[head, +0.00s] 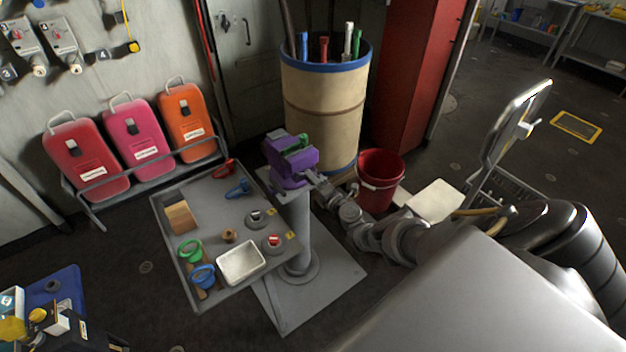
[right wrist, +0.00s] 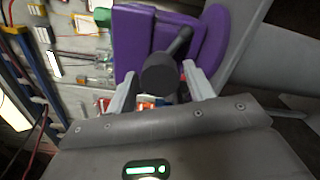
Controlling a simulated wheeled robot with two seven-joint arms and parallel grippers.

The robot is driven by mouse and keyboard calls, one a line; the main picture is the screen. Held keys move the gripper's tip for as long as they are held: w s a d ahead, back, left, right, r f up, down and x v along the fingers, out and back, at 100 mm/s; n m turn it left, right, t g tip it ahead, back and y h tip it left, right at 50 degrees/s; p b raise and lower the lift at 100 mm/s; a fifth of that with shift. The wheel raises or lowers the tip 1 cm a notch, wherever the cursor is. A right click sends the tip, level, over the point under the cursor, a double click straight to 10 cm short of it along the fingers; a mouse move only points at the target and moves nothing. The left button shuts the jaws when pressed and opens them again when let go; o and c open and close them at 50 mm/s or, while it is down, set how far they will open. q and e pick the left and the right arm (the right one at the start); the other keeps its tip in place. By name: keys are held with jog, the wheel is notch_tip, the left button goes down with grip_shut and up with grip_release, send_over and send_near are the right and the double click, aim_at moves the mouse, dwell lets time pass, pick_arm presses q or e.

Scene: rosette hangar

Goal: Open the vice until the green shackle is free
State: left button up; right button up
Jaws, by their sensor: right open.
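The purple vice (head: 288,178) stands on a grey post beside the tray table; it also shows in the right wrist view (right wrist: 130,40). The green shackle (head: 297,142) sits at the top of the vice, between its jaws, partly hidden by them. A small green patch at the top of the right wrist view may be part of it. My right gripper (head: 315,181) is at the right side of the vice. In the right wrist view, its open fingers stand either side of the vice's dark handle knob (right wrist: 160,75); contact cannot be told. My left gripper is out of view.
The grey tray table (head: 207,219) left of the post holds shackles, a white dish (head: 241,262) and small parts. A tan barrel (head: 325,105) and a red bucket (head: 380,180) stand close behind my right arm. A folding chair-like frame (head: 512,125) is at right.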

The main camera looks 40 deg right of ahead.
jog(key=shift+m, duration=1.1)
jog(key=c, duration=1)
jog(key=n, duration=1.4)
jog(key=shift+s+n, duration=0.15)
jog(key=shift+n, duration=0.25)
jog(key=shift+c, duration=0.2)
